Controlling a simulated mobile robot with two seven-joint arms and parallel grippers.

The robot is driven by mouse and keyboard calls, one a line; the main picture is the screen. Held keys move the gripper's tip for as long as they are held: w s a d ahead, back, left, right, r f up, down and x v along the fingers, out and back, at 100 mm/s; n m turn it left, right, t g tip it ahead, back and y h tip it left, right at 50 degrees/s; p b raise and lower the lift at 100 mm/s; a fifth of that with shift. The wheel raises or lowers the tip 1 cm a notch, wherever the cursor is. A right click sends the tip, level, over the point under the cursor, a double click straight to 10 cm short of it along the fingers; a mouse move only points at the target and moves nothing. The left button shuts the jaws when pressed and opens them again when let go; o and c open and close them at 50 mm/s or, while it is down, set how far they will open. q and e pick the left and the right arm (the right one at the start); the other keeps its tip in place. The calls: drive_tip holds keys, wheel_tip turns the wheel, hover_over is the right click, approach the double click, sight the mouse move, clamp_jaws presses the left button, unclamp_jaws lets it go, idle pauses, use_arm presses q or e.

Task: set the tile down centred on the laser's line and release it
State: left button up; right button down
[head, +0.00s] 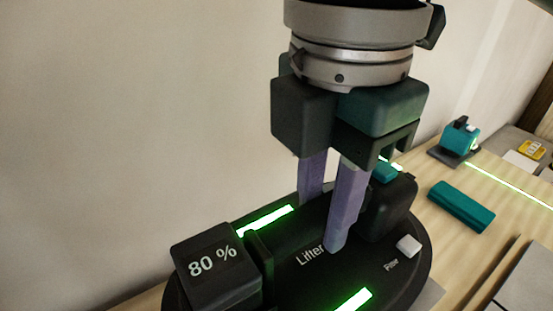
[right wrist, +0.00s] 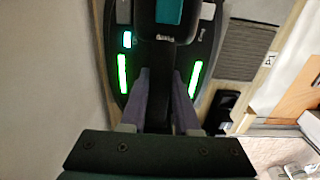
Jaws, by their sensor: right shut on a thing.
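My right gripper (head: 325,225) has its two purple fingers shut on the handle of a black round lifter (head: 310,256), marked "Lifter" and showing "80 %". Two green bars glow on it. The lifter also shows in the right wrist view (right wrist: 207,60), between the fingers (right wrist: 160,100). A small grey edge shows beside the lifter at the lower right; whether it is the tile under it I cannot tell, as the lifter hides what is below. The teal laser (head: 459,138) stands at the back right, and its green line (head: 510,185) runs along the wooden surface to the right.
A teal bar-shaped block (head: 461,206) lies on the wood between the lifter and the laser line. Grey slabs (head: 525,285) lie at the lower right. A yellow item (head: 532,150) is at the far right. A plain wall (head: 120,120) fills the left side.

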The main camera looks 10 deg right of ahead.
wheel_tip(320, 180, up, 2)
drive_tip(key=shift+w+r, duration=0.1)
drive_tip(key=shift+r+p, duration=0.45)
drive_tip(key=shift+r, duration=0.1)
drive_tip(key=shift+r+p, duration=2.55)
drive_tip(key=shift+p, duration=0.8)
drive_tip(key=shift+r+p, duration=0.65)
drive_tip(key=shift+p, duration=0.2)
drive_tip(key=shift+f, duration=0.1)
